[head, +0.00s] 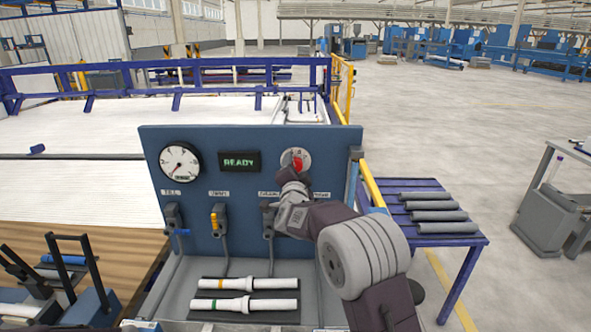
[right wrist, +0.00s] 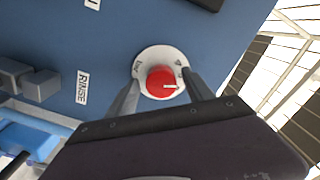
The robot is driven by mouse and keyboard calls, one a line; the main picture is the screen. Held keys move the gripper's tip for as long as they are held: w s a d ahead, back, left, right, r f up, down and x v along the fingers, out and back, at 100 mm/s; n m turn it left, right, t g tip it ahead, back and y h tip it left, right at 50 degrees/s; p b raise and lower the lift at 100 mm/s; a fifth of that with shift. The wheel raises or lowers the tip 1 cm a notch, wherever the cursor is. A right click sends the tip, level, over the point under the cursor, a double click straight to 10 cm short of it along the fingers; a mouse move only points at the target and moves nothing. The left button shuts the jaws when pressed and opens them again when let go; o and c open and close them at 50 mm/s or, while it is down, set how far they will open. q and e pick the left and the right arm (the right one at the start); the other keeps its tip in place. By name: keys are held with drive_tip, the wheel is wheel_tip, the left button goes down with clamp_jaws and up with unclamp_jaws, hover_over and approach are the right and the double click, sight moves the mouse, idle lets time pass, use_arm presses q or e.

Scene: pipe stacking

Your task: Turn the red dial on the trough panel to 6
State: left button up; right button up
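The red dial (head: 297,163) sits on a round white plate (head: 287,156) at the upper right of the blue trough panel (head: 240,145). In the right wrist view the red dial (right wrist: 160,82) has a short white mark pointing to the right side of the picture. The numbers around it are too small to read surely. My right gripper (head: 296,176) is at the dial. In the right wrist view my right gripper (right wrist: 162,88) is open, with one finger on each side of the dial and gaps showing beside it. My left gripper is not in view.
The panel also carries a gauge (head: 180,162), a READY display (head: 239,161) and a yellow lever (head: 218,217). Two white pipes (head: 248,284) lie in the trough below. A blue table (head: 455,227) with several grey pipes stands at right. Open floor lies beyond.

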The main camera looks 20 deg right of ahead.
drive_tip(key=shift+s+a+b, duration=0.1)
drive_tip(key=shift+s+b, duration=0.2)
drive_tip(key=shift+s, duration=0.1)
drive_tip(key=b+v, duration=0.2)
drive_tip(key=v, duration=0.6)
drive_tip(key=shift+s, duration=0.1)
